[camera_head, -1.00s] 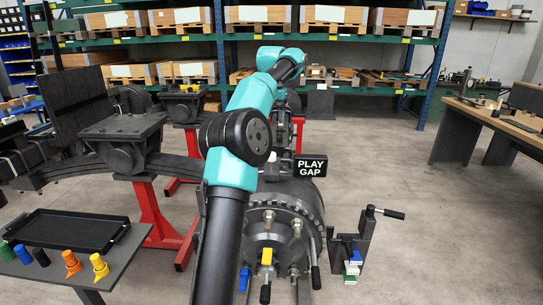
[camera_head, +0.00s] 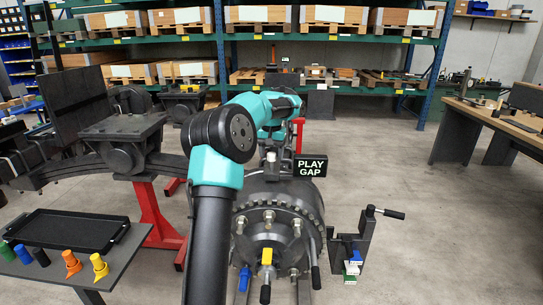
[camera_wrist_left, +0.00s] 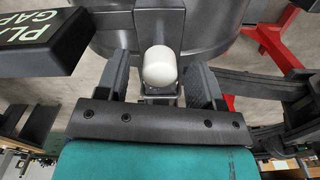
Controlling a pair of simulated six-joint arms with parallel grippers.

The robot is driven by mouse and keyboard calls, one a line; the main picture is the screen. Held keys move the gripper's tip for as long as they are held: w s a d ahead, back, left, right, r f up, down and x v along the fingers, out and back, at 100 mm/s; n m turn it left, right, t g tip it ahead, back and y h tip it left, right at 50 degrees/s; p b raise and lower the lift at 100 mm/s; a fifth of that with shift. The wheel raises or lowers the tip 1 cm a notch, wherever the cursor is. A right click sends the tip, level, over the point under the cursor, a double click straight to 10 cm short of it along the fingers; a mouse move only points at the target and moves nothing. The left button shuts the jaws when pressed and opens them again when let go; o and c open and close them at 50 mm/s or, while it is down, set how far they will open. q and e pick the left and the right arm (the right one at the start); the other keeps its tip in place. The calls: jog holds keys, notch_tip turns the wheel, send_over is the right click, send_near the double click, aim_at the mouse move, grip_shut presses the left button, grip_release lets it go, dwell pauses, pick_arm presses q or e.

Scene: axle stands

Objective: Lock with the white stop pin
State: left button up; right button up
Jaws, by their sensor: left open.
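The white stop pin (camera_wrist_left: 161,66) shows in the left wrist view as a rounded white knob on a grey block. It also shows small in the head view (camera_head: 271,157), on top of the dark axle hub (camera_head: 283,196), left of the "PLAY GAP" sign. My left gripper (camera_wrist_left: 160,80) is open, with one finger on each side of the white knob. A gap shows between the knob and each finger; I cannot tell how deep the fingers reach. In the head view the gripper is mostly hidden behind my own arm. My right gripper is in neither view.
The "PLAY GAP" sign (camera_head: 310,166) stands close beside the pin. A yellow-handled lever (camera_head: 267,257) and a blue one (camera_head: 245,277) are on the hub's front. A side table (camera_head: 60,268) at left holds a black tray and several coloured pins. Open floor lies to the right.

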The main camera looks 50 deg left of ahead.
pick_arm(q)
jog(key=shift+f, duration=0.5)
